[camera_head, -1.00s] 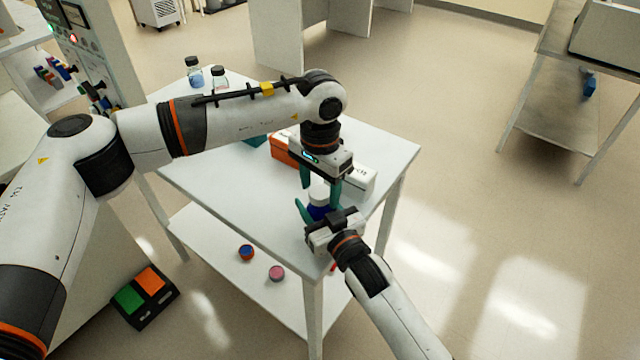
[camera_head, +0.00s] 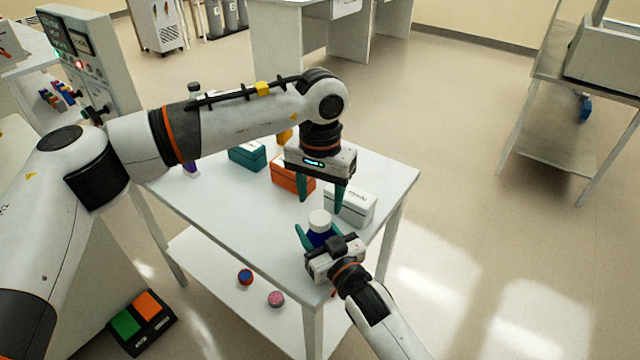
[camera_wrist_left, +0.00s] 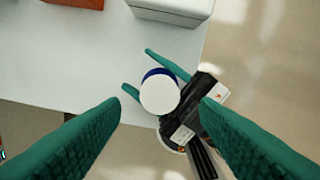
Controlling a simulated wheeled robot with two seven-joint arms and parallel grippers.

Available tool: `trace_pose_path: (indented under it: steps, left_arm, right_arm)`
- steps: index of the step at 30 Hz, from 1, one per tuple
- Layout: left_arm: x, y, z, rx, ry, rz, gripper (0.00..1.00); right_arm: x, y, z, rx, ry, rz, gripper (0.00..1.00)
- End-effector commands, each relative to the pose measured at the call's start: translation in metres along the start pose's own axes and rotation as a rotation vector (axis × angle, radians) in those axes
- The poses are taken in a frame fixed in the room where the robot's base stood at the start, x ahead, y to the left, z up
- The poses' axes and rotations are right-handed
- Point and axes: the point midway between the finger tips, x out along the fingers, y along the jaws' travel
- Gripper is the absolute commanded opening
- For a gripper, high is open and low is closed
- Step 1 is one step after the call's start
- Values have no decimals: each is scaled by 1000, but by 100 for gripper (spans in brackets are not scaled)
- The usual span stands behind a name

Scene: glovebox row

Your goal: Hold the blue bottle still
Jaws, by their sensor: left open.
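The blue bottle (camera_head: 317,238) with its white cap (camera_head: 319,218) stands near the white table's front corner. My right gripper (camera_head: 318,234) has its green fingers on either side of the bottle's body; whether they press on it is hard to tell. My left gripper (camera_head: 320,203) is open and empty above the bottle, fingers pointing down, clear of the cap. In the left wrist view, the cap (camera_wrist_left: 159,96) lies between and beyond the left fingers, and the right gripper's fingers (camera_wrist_left: 140,70) flank the blue body (camera_wrist_left: 158,72).
A white box (camera_head: 349,207), an orange box (camera_head: 292,180) and a teal box (camera_head: 248,155) stand behind the bottle on the table (camera_head: 230,205). Two small round items (camera_head: 245,277) (camera_head: 276,299) lie on the lower shelf. The tabletop left of the bottle is clear.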

Motion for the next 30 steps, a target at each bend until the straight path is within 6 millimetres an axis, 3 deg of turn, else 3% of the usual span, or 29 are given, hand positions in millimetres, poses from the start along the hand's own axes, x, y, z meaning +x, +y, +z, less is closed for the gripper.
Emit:
trace_pose_path:
  steps: [30]
  left_arm:
    - [-19,0,0,-2457,-1,3,56]
  right_arm:
    - [0,0,0,0,0,0,0]
